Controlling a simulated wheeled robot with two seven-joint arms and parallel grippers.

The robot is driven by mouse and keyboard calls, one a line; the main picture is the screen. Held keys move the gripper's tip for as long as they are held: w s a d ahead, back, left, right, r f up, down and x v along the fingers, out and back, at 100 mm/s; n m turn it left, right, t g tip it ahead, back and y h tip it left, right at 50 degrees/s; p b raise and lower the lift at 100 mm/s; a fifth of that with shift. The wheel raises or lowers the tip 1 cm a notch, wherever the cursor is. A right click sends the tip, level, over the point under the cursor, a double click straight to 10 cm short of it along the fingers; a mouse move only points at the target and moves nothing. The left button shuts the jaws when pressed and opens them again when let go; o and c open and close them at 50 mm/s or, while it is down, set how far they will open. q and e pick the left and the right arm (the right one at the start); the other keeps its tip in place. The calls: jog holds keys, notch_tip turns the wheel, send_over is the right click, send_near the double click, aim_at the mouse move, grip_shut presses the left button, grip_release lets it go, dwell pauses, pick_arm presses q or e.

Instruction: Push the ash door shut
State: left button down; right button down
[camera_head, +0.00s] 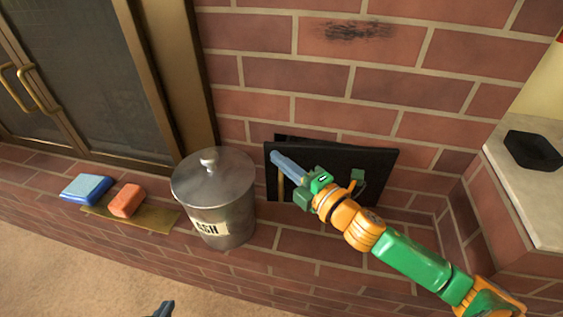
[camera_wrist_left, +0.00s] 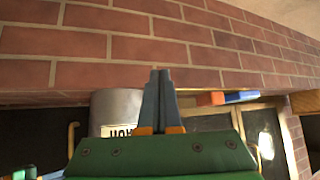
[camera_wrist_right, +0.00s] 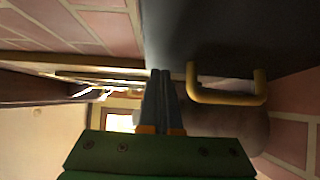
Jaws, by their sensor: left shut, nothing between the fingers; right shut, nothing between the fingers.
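The ash door (camera_head: 375,165) is a black panel low in the brick wall. It stands ajar, its left edge out from the wall and a dark strip of its frame showing behind the top edge. Its brass handle (camera_head: 281,184) is near the left edge. My right gripper (camera_head: 276,158) is shut and empty, in front of the door's left part by the handle. The right wrist view shows the door (camera_wrist_right: 235,35) and handle (camera_wrist_right: 228,99) just right of the fingers; contact cannot be told. My left gripper (camera_head: 165,309) is shut and empty at the bottom edge, away from the door.
A lidded metal ash bucket (camera_head: 238,205) stands on the brick ledge left of the door. Further left are a blue sponge (camera_head: 86,189), a red block (camera_head: 126,201) and a brass plate (camera_head: 155,220). A black dish (camera_head: 535,150) sits on the pale ledge at right.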

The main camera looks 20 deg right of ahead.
aim_at(287, 151)
dwell(0.3)
